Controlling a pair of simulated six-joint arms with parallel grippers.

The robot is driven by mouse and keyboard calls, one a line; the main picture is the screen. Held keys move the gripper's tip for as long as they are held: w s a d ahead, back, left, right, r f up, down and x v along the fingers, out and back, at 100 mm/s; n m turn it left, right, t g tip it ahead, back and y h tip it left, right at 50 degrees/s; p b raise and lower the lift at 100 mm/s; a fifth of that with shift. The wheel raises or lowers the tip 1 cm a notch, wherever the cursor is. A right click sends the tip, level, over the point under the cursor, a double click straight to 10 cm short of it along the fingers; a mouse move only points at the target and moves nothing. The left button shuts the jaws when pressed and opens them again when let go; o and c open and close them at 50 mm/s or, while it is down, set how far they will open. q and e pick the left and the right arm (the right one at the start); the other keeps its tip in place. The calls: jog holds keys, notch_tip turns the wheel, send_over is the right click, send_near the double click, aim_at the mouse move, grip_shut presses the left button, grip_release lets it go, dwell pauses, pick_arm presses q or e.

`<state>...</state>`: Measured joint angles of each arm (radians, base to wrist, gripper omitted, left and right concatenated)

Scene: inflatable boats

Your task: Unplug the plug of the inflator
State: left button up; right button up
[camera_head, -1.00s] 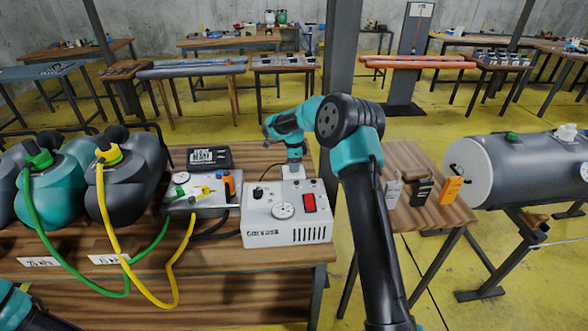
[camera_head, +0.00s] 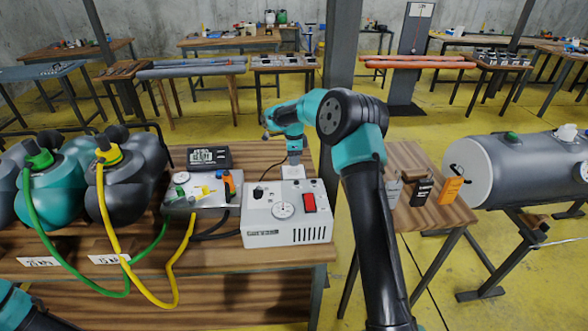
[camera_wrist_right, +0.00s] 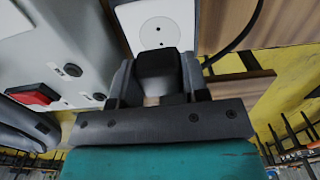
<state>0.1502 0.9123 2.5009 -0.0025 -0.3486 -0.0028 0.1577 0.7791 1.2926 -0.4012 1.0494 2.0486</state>
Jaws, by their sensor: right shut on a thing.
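The inflator (camera_head: 288,225) is a white box with a gauge and a red switch, standing near the right end of the wooden table. A white socket (camera_head: 293,171) is just behind it; its round face shows in the right wrist view (camera_wrist_right: 158,28). My right gripper (camera_head: 294,160) is above the socket. In the wrist view it is shut on the black plug (camera_wrist_right: 157,68), which sits between the fingers against or just off the socket; I cannot tell which. Part of my left arm shows at the lower left, but its gripper is out of view.
A grey valve box (camera_head: 202,195) with yellow and green hoses stands left of the inflator, with a black display (camera_head: 209,157) behind it. Grey and teal inflated boats lie further left. A black cable (camera_wrist_right: 240,38) curves beside the socket.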

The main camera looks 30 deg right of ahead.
jog(key=shift+r, duration=0.7)
jog(key=shift+r, duration=0.15)
